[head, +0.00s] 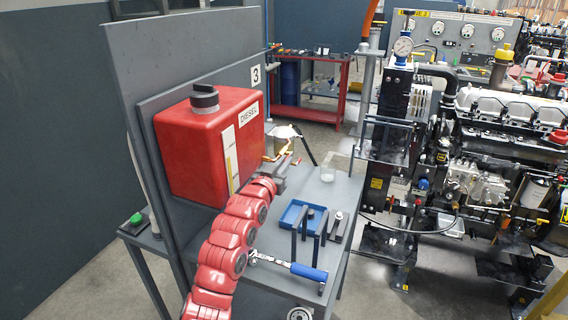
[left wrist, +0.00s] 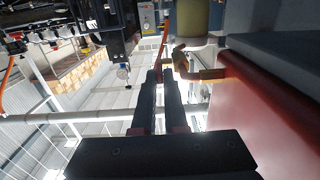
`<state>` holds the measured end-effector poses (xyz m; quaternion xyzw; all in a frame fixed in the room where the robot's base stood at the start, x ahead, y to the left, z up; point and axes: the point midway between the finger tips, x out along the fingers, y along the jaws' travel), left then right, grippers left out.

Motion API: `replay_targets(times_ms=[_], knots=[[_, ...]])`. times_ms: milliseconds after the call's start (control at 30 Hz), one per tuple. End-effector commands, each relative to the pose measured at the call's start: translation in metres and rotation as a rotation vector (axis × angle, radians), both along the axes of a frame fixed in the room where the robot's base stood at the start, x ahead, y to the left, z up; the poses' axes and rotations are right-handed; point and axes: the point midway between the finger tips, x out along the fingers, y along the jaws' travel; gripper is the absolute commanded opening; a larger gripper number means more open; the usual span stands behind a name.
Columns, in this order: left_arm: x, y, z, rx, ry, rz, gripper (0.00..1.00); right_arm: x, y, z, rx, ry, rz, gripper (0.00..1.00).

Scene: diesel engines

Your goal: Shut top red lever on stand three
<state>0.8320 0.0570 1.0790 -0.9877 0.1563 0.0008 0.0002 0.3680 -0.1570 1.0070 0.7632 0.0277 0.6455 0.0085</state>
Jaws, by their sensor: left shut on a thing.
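The red diesel tank (head: 205,150) is fixed to the grey panel of the stand marked 3 (head: 256,75). A brass pipe and valve (head: 270,157) come out of its right side. The brass fitting also shows in the left wrist view (left wrist: 200,74). A thin red lever (left wrist: 164,42) runs upward there from between my fingertips. My left gripper (head: 290,164) is right beside the brass valve, its fingers close together. In the left wrist view its fingertips (left wrist: 159,78) are shut on the lever's end. My right gripper is not in view.
A large engine (head: 500,130) stands to the right. A red-framed table (head: 318,112) is behind.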

Motion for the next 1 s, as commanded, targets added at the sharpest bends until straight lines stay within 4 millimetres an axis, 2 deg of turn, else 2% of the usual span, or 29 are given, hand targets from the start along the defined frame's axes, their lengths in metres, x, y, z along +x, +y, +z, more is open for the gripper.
replay_targets(times_ms=[267,800,1000], knots=[[0.000,0.000,0.006,0.023,0.072,-0.001,0.00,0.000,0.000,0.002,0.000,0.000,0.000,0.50],[0.007,-0.004,0.030,0.139,0.431,-0.003,0.00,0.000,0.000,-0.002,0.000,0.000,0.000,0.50],[0.010,-0.005,0.033,0.171,0.528,-0.003,0.00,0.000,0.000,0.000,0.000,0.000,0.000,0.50]])
